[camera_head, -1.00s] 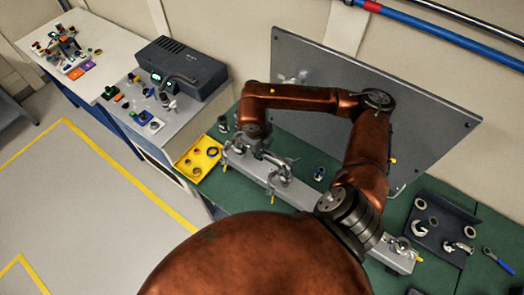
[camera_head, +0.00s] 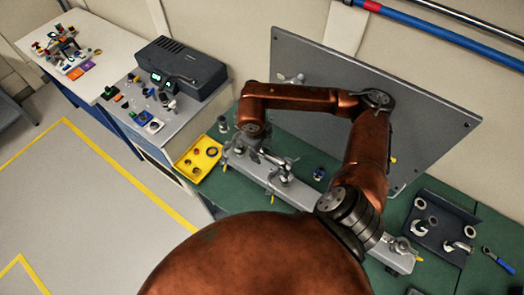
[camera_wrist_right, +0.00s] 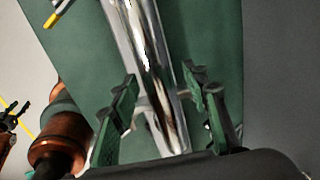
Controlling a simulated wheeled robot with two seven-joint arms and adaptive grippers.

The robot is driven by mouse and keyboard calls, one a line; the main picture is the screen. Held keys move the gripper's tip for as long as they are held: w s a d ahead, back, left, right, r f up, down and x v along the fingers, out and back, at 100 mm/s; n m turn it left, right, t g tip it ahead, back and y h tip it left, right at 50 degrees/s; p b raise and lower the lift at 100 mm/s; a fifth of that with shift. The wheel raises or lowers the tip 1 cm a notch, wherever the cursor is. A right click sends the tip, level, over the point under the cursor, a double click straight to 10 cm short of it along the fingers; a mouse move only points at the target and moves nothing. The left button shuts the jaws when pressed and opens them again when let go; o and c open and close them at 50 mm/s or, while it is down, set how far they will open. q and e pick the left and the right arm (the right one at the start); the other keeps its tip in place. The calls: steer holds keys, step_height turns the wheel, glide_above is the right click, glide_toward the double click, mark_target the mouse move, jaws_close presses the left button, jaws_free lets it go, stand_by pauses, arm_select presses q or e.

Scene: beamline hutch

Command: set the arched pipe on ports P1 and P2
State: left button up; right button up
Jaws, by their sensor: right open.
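My right gripper (camera_head: 250,146) is low over the left end of the grey metal rail (camera_head: 305,194), partly hidden by its own wrist. In the right wrist view the gripper (camera_wrist_right: 161,84) is open, its green fingers on either side of a shiny metal pipe (camera_wrist_right: 146,45), which I take for the arched pipe. There are gaps between both fingers and the pipe. In the head view the pipe (camera_head: 277,160) shows as a small bright piece at the rail's left part. The ports under it are mostly hidden, and I cannot read P1 or P2. My left gripper is not in view.
A yellow tray (camera_head: 186,172) with rings lies left of the rail. A large grey panel (camera_head: 430,120) stands behind it. A dark tray (camera_head: 447,205) with fittings and a blue-handled tool (camera_head: 498,261) lie at right. Green bench top shows between them.

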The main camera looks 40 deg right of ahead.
step_height(320, 180, up, 12)
steer(key=a, duration=0.2)
steer(key=shift+s+a+f, duration=0.15)
steer(key=shift+s, duration=0.15)
